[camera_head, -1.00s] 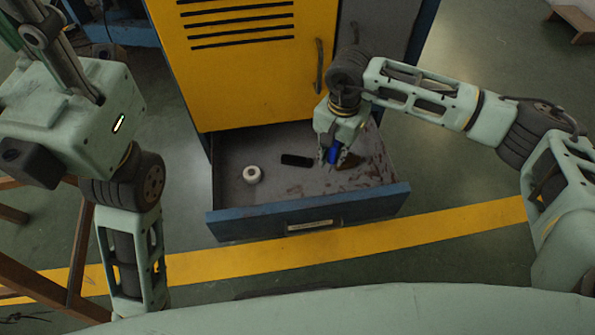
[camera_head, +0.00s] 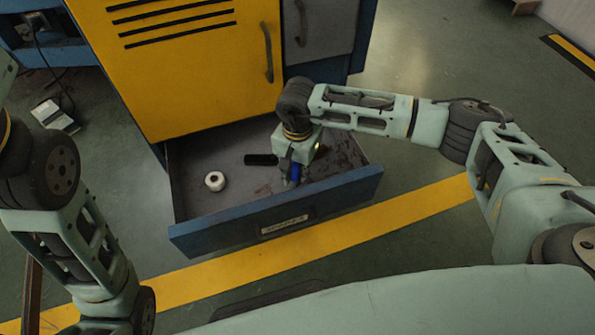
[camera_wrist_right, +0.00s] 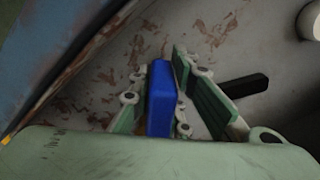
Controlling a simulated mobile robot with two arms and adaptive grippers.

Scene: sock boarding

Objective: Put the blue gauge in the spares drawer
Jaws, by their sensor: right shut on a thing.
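The blue gauge (camera_head: 295,172) is in my right gripper (camera_head: 290,178), over the right part of the open spares drawer (camera_head: 200,237). In the right wrist view the gauge (camera_wrist_right: 160,100) stands out as a blue block between the fingers of the gripper (camera_wrist_right: 155,85), which are shut on it. The drawer floor, grey with rusty patches, lies beneath it; I cannot tell whether the gauge touches it. The drawer has a labelled front. Of my left arm, only links show at the left edge; its gripper is out of view.
A white roll (camera_head: 215,181) and a black block (camera_head: 261,160) lie in the drawer; the block (camera_wrist_right: 236,88) is right of the fingers in the wrist view. The yellow cabinet door (camera_head: 185,75) rises behind the drawer. The drawer's left front floor is clear.

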